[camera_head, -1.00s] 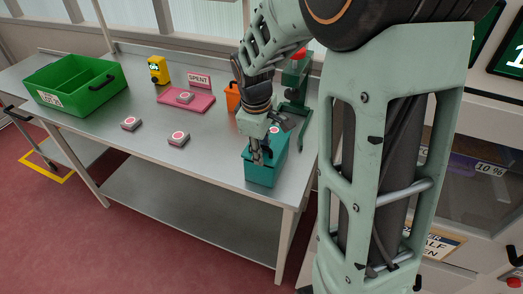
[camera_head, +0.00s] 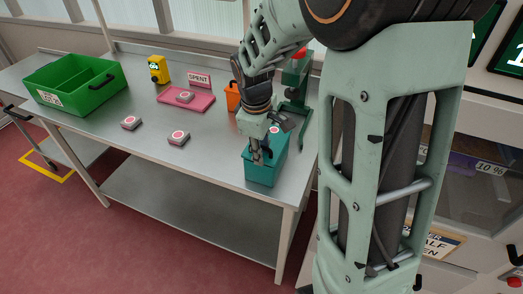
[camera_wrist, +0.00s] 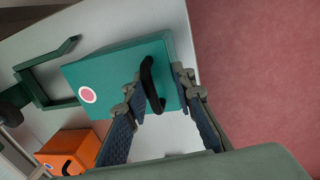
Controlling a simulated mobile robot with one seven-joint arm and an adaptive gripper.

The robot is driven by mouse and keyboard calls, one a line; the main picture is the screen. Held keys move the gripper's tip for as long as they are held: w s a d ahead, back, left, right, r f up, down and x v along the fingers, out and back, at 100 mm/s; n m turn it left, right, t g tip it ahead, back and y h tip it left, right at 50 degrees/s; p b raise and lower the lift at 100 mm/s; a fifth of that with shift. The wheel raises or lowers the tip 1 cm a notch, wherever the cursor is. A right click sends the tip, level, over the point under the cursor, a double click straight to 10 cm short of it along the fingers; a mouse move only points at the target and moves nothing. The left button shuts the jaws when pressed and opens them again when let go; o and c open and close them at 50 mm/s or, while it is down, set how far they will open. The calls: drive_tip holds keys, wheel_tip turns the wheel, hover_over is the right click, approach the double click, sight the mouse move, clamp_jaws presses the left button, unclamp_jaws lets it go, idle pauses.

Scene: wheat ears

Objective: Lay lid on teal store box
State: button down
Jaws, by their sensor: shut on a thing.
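The teal lid (camera_wrist: 115,75) shows in the wrist view, with a black arched handle (camera_wrist: 149,85) and a round white and pink mark. My gripper (camera_wrist: 157,83) is shut on the handle, one finger on each side. In the head view my gripper (camera_head: 262,157) points down over the teal store box (camera_head: 262,175) at the table's front right corner. The lid lies over the top of the box; my gripper partly hides it. I cannot tell whether it rests fully on the rim.
An orange container (camera_head: 232,96) and a green stand (camera_head: 295,100) are close behind the box. Left are a pink tray (camera_head: 205,105) with a puck, two loose pucks (camera_head: 179,138), a yellow device (camera_head: 158,69) and a green crate (camera_head: 75,108). The front middle of the table (camera_head: 150,160) is clear.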

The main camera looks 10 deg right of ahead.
drive_tip(key=shift+f, duration=0.2)
idle(0.6)
drive_tip(key=c, duration=1.5)
unclamp_jaws()
drive_tip(key=shift+c, duration=0.2)
